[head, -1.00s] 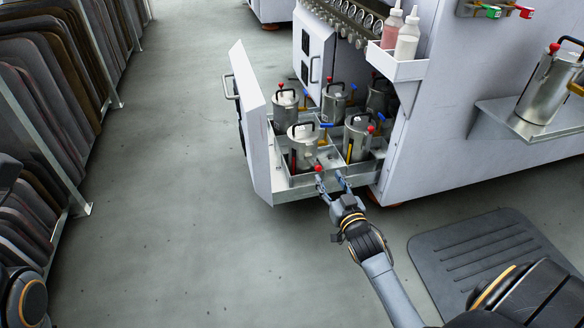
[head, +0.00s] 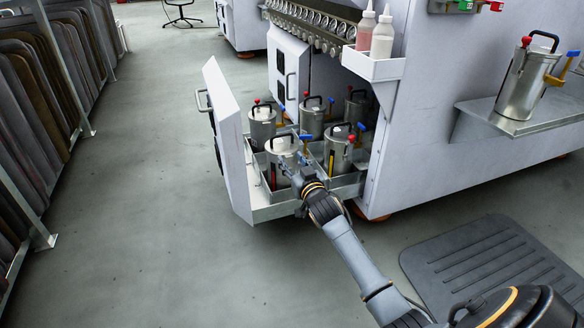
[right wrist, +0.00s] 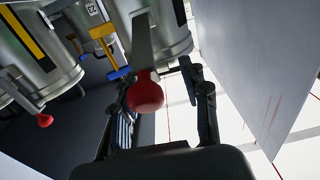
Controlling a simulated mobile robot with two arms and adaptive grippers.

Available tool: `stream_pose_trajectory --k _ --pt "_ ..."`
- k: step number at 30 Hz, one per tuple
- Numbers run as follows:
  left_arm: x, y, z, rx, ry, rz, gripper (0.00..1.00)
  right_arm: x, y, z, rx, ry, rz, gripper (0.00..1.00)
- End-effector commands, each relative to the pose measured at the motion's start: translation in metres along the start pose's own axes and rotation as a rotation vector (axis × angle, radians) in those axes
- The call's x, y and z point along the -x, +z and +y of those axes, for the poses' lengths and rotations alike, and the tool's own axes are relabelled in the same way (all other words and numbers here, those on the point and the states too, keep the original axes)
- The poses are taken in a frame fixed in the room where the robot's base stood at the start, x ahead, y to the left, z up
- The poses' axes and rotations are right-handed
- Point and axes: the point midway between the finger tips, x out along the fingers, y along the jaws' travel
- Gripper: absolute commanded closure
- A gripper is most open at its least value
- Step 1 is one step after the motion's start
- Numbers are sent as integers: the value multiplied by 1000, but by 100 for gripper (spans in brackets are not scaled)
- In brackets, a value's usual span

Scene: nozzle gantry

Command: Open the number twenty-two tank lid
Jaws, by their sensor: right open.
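Several metal tanks with black handles stand in the pulled-out drawer (head: 280,212) of the white machine. The front left tank (head: 281,146) is nearest my right gripper (head: 293,165), which reaches in low against its side and partly hides it. In the right wrist view, my open right gripper (right wrist: 160,78) has its fingers either side of a red ball knob (right wrist: 145,97) on a grey lever (right wrist: 143,45) from a tank (right wrist: 175,30). I cannot tell whether the fingers touch the knob. A small label (right wrist: 91,8) on another tank seems to read 23. My left gripper is out of view.
The drawer's white front panel (head: 228,140) stands left of the tanks. The front right tank (head: 339,152) is close beside my gripper. Another tank (head: 525,80) sits on a side shelf (head: 520,125). Bottles stand in a holder (head: 372,67). Floor to the left is clear.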

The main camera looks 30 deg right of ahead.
Motion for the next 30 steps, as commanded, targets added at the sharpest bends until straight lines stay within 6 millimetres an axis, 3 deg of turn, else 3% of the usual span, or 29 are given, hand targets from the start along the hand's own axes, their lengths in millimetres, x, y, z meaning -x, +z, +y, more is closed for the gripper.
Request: stream_pose_trajectory --k 10,17,30 --pt "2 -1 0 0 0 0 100 -4 -1 0 0 0 0 55" --pt "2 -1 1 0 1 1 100 -4 0 0 0 0 -1 100" --pt "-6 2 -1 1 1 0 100 -4 -5 0 0 0 -12 100"
